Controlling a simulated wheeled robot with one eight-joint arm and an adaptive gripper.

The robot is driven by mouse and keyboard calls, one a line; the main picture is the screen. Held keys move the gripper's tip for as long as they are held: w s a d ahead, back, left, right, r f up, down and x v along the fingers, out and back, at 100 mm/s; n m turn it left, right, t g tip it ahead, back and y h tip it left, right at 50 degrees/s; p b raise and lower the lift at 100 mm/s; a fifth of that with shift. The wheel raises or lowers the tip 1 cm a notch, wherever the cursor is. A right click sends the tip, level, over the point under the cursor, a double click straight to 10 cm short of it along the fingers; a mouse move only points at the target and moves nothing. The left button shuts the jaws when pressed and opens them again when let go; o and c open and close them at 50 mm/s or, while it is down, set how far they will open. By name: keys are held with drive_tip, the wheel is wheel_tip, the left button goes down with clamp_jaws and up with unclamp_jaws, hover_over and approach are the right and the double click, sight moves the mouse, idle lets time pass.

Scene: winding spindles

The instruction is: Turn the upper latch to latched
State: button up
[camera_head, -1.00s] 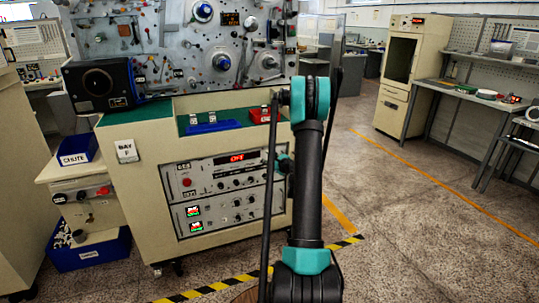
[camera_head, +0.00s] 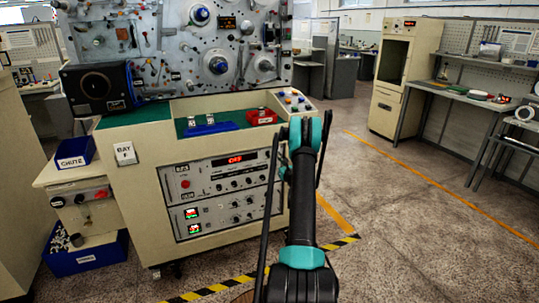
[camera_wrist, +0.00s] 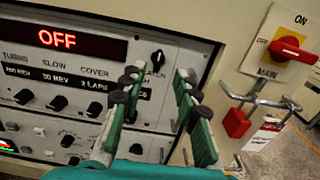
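In the wrist view, the upper unit's black latch knob (camera_wrist: 157,58) is at the right end of the control panel, beside a small label that appears to read LATCH. Its pointer position is too small to tell. The knob shows between and beyond the fingertips, with no contact visible. The panel's red display (camera_wrist: 57,39) reads OFF. In the head view, the upper unit (camera_head: 225,177) is on the console front, and my arm hides part of the area to its right.
A red MAIN switch (camera_wrist: 294,50) on a yellow plate is right of my gripper. More black knobs (camera_wrist: 66,104) fill the panel's left. Floor right of the console is clear.

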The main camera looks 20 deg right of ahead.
sight(269, 152)
drive_tip(key=w, duration=1)
drive_tip(key=shift+w+a, duration=0.2)
drive_tip(key=shift+w, duration=0.1)
drive_tip(key=shift+c, duration=0.2)
clamp_jaws()
